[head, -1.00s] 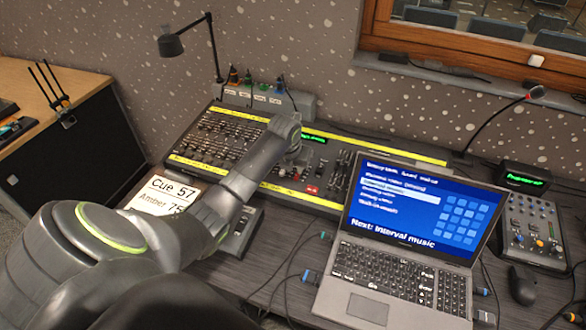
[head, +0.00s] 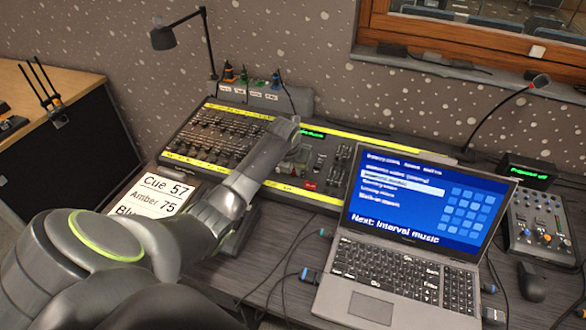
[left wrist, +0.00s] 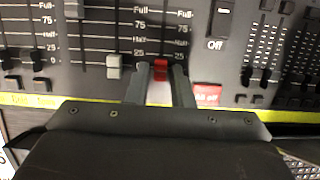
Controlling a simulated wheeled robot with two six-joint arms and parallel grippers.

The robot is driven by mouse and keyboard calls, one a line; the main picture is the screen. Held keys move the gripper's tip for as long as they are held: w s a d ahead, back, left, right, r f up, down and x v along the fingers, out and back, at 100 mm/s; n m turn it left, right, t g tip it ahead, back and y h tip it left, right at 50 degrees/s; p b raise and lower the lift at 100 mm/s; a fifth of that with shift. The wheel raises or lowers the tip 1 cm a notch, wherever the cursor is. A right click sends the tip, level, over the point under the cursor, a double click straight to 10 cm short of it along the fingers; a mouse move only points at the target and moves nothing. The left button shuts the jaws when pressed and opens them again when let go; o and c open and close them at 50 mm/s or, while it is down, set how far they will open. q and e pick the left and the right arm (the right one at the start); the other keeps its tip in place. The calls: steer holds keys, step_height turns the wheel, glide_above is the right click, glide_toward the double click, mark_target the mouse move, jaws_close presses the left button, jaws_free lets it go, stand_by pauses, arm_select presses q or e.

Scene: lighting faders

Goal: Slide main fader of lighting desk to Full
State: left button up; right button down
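The lighting desk (head: 325,199) stands against the wall, with rows of faders and yellow strips. In the left wrist view, a red fader cap (left wrist: 160,66) sits low in its slot, below the 25 mark, near the bottom of the scale; Full is at the top. My left gripper (left wrist: 161,74) has one finger on each side of the red cap. The gaps are very narrow, and I cannot tell whether the fingers touch it. A grey fader cap (left wrist: 114,66) sits just left of the fingers. In the head view my arm hides the fingers and red cap. My right gripper is not in view.
A red sign or button (left wrist: 207,97) lies just right of the fingers. A switch marked Off (left wrist: 217,22) is above it. The laptop (head: 405,262) stands open in front of the desk's right part. A cue card (head: 160,196) lies front left.

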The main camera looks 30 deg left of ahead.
arm_select(q)
steer(key=c, duration=0.3)
steer(key=shift+w+a+r+b, duration=0.1)
steer(key=shift+w+a+b, duration=0.1)
steer(key=shift+w+b, duration=0.55)
steer(key=shift+w+a+b, duration=0.2)
steer(key=shift+w+b, duration=0.25)
steer(key=shift+w, duration=0.5)
steer(key=shift+w+a+r+b, duration=0.1)
steer(key=shift+w+a+b, duration=0.05)
steer(key=shift+w+b, duration=0.45)
steer(key=shift+w+a+b, duration=0.15)
steer(key=shift+w+b, duration=0.3)
steer(key=shift+w, duration=0.15)
steer(key=shift+r, duration=0.1)
steer(key=o, duration=0.4)
